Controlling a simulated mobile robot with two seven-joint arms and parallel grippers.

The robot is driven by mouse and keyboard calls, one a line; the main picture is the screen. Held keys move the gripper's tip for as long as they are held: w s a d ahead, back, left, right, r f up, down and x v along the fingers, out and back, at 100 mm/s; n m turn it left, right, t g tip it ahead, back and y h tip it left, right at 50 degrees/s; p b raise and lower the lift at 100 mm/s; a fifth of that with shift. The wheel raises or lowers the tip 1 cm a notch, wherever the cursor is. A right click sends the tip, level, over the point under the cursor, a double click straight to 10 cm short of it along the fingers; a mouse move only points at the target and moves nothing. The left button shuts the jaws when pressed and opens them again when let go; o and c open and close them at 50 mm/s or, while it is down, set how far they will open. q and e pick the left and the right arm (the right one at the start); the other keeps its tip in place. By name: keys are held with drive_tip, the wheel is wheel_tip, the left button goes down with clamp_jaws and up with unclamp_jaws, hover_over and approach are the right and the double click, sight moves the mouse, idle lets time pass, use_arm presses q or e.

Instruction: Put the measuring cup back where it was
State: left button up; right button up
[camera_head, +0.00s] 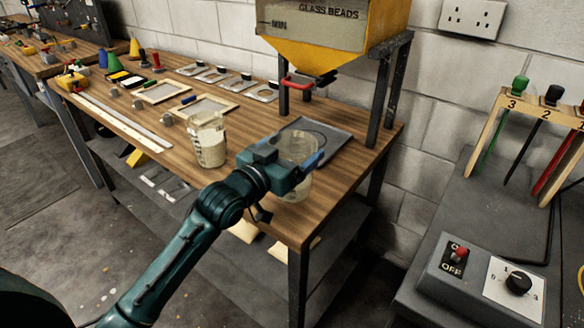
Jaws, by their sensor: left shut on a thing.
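My left gripper (298,170) is shut on a clear round cup, which I take to be the measuring cup (296,190), near the front right of the wooden bench. Its rim shows above the jaws and its lower part below them. The gripper hides its middle, and I cannot tell whether its base touches the bench. A marked clear jug (208,142) with pale grains in it stands upright on the bench to the left, apart from the gripper. A dark flat tray (328,139) lies just behind the held cup. My right gripper is not in view.
A yellow glass-beads hopper (335,45) on dark legs stands over the bench's back right. Framed panels (205,107) and a long pale strip (123,122) lie to the left. A grey console (465,265) with a switch and dial is at right. Bare wood lies between jug and gripper.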

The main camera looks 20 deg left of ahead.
sight(305, 154)
use_arm(q)
drive_tip(key=shift+f, duration=1.75)
drive_tip(key=shift+f, duration=0.2)
drive_tip(key=o, duration=1.6)
drive_tip(key=shift+c, duration=0.2)
